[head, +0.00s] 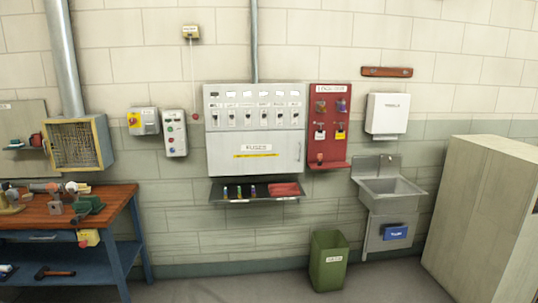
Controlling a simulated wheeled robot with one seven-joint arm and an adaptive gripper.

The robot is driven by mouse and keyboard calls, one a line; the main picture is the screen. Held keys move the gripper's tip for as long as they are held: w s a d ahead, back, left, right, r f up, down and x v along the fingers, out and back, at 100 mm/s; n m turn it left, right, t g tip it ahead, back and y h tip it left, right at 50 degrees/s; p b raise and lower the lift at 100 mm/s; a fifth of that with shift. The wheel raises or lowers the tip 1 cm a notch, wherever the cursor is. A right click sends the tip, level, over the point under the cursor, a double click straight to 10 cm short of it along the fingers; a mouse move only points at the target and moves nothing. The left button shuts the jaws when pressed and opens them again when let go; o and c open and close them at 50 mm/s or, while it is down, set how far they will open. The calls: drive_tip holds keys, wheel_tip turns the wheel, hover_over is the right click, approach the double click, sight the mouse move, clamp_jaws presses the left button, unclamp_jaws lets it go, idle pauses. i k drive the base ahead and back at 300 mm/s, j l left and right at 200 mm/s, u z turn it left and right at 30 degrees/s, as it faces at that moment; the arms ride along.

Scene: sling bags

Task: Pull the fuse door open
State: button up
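The fuse door (255,161) is the lower light-grey panel of the wall-mounted cabinet, at the centre of the head view. It carries a white label reading FUSES and a yellow strip. A slim vertical handle (299,151) sits near its right edge. The door looks shut, flush with the cabinet front. Above it is the upper panel (254,106) with a row of switches and small labels. My gripper is not in view.
Below the door a dark shelf (230,196) juts out, holding fuses and a red cloth (286,189). A red lockout board (328,140) adjoins on the right. A sink (390,187), green bin (328,260), workbench (60,215) and tall cabinet (485,215) stand around. The floor shows only partly.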

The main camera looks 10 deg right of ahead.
sight(235, 153)
drive_tip(key=i+l+u, duration=0.2)
drive_tip(key=i+l, duration=0.25)
drive_tip(key=i, duration=0.4)
drive_tip(key=i+l+u, duration=0.15)
drive_tip(key=i+l, duration=0.45)
drive_tip(key=i, duration=0.2)
drive_tip(key=i+l+u, duration=0.2)
drive_tip(key=i+l, duration=0.5)
drive_tip(key=i, duration=0.1)
